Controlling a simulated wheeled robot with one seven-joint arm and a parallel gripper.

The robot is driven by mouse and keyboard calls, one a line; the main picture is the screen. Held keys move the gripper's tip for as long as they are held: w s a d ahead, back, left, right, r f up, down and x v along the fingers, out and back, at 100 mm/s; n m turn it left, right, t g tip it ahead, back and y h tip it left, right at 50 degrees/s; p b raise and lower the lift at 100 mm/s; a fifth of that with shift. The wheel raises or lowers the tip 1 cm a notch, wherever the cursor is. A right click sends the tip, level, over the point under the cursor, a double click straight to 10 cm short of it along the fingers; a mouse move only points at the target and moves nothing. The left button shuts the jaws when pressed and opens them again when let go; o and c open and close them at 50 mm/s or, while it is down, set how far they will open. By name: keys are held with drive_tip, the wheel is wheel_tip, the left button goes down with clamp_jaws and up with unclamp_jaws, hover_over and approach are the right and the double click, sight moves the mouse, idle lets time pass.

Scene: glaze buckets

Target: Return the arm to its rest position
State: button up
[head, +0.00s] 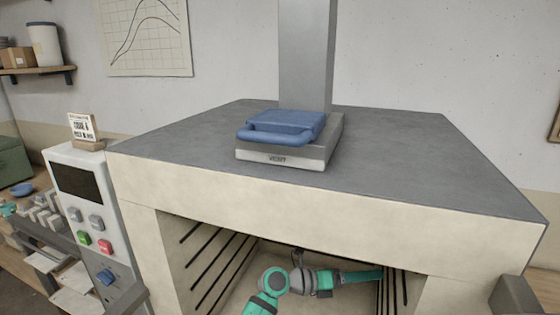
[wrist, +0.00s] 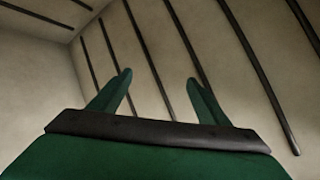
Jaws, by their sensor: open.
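My gripper (wrist: 158,88) shows in the wrist view with its two green fingers spread apart and nothing between them. It points at the pale inner wall (wrist: 215,60) of the kiln, which carries dark parallel bars. In the head view, my green and grey arm reaches into the front opening of the kiln (head: 330,221), and its far part extends to the right inside the chamber. The fingertips cannot be made out there. No bucket is visible in either view.
The kiln's front upper edge and side walls surround my arm. A blue-handled vent block (head: 285,154) sits on the grey kiln top under a duct (head: 305,50). A control box (head: 85,190) with buttons stands at the left. A dark latch-like block (head: 515,296) is at lower right.

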drive_tip(key=s+a+r+n+t+h, duration=0.2)
drive_tip(key=s+r+n+t+h, duration=0.3)
drive_tip(key=s+r+n+t, duration=0.65)
drive_tip(key=s+a+f+n+t+y, duration=0.3)
drive_tip(key=s+a+f+n+y, duration=0.2)
drive_tip(key=s+f+n+y, duration=0.6)
drive_tip(key=s+a+f+n+t+y, duration=0.4)
drive_tip(key=s+a+f+n+y, duration=0.35)
drive_tip(key=n, duration=0.75)
drive_tip(key=s+a+f+n+g+y, duration=0.1)
drive_tip(key=s+a+f+n+g, duration=0.1)
drive_tip(key=s, duration=0.7)
drive_tip(key=s+a+f+n+g+y, duration=0.1)
drive_tip(key=s+a+f+g, duration=0.3)
drive_tip(key=s, duration=0.5)
wheel_tip(320, 180, down, 2)
drive_tip(key=shift+a+n+g, duration=0.35)
drive_tip(key=shift+a, duration=0.4)
